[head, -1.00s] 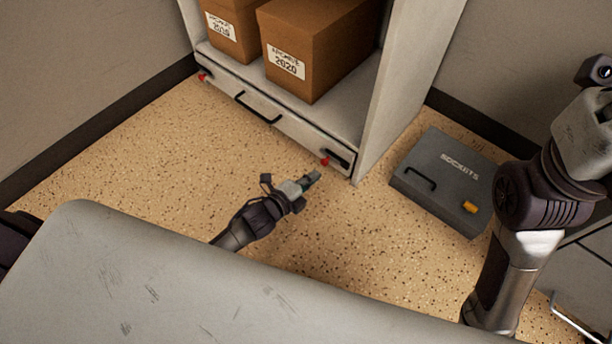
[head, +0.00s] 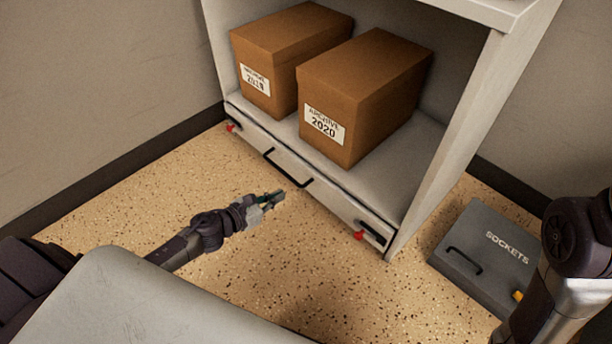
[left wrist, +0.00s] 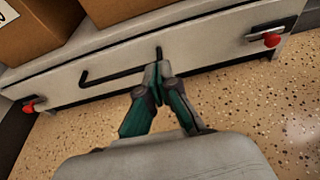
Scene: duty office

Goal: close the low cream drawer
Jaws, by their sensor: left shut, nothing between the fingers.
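The low cream drawer (head: 335,195) is at the bottom of the cream shelf unit. Its front looks about flush with the unit; I cannot tell if a small gap remains. It has a black bar handle (head: 287,168) in the middle. My left gripper (head: 277,196) is shut and empty, in front of the drawer near the handle. In the left wrist view the shut fingertips (left wrist: 154,72) overlap the drawer front (left wrist: 205,52) beside the handle's right end; contact cannot be told. My right arm shows at the right edge, but its gripper is out of view.
Two brown archive boxes (head: 365,85) sit on the shelf above the drawer. Red knobs (head: 359,235) are near both drawer ends. A grey sockets case (head: 490,250) lies on the floor to the right. The speckled floor (head: 250,270) before the drawer is clear.

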